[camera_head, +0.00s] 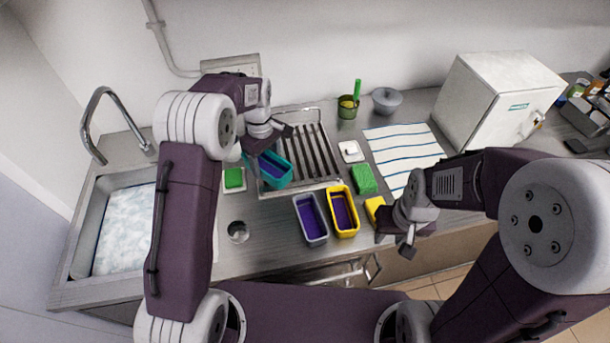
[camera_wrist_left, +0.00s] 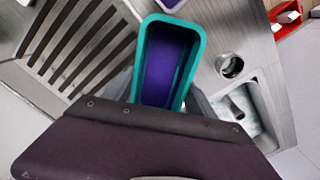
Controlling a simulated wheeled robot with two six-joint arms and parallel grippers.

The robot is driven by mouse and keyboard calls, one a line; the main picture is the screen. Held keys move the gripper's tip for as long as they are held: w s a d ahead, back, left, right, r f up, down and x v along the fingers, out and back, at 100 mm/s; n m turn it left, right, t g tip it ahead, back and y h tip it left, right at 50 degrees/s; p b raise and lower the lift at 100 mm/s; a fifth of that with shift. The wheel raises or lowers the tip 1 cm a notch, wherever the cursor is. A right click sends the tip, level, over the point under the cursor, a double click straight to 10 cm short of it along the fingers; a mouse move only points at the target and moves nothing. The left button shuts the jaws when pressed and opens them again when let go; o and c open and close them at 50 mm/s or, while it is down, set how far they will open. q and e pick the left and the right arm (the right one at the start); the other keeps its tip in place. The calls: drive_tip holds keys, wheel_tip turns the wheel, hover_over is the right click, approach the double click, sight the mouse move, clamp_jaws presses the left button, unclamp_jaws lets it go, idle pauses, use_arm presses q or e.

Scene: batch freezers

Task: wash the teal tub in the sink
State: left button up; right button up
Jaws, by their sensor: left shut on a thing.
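The teal tub (camera_head: 283,182) has a purple inside and is at the left part of the ribbed drainer (camera_head: 312,150). My left gripper (camera_head: 262,152) is shut on it. In the left wrist view the tub (camera_wrist_left: 193,52) points away from the jaws, whose tips are largely hidden. I cannot tell whether it touches the drainer. The sink (camera_head: 84,232), at the far left, holds pale, foamy-looking water under a curved tap (camera_head: 88,112). My right gripper (camera_head: 408,240) is by the counter's front edge near a yellow block (camera_head: 373,208); its jaw opening is unclear.
A grey tub (camera_head: 311,220) and a yellow tub (camera_head: 343,212), both purple inside, stand front centre. A green sponge (camera_head: 234,178) on a pale dish and a round steel hole or cup (camera_head: 238,232) lie between sink and drainer. A white box (camera_head: 490,100) stands right.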

use_arm(q)
drive_tip(key=a+f+n+p, duration=0.15)
drive_tip(key=a+n, duration=0.35)
drive_tip(key=a, duration=1.5)
drive_tip(key=s+a+f+n, duration=0.2)
drive_tip(key=s+a+n, duration=0.1)
drive_tip(key=s+a, duration=0.5)
drive_tip(key=s+a+f+n, duration=0.25)
drive_tip(key=s+a, duration=0.35)
drive_tip(key=a, duration=0.4)
wheel_tip(320, 180, down, 19)
drive_tip(key=b, duration=1.2)
drive_tip(key=shift+w+d+b, duration=0.1)
drive_tip(key=shift+b, duration=0.25)
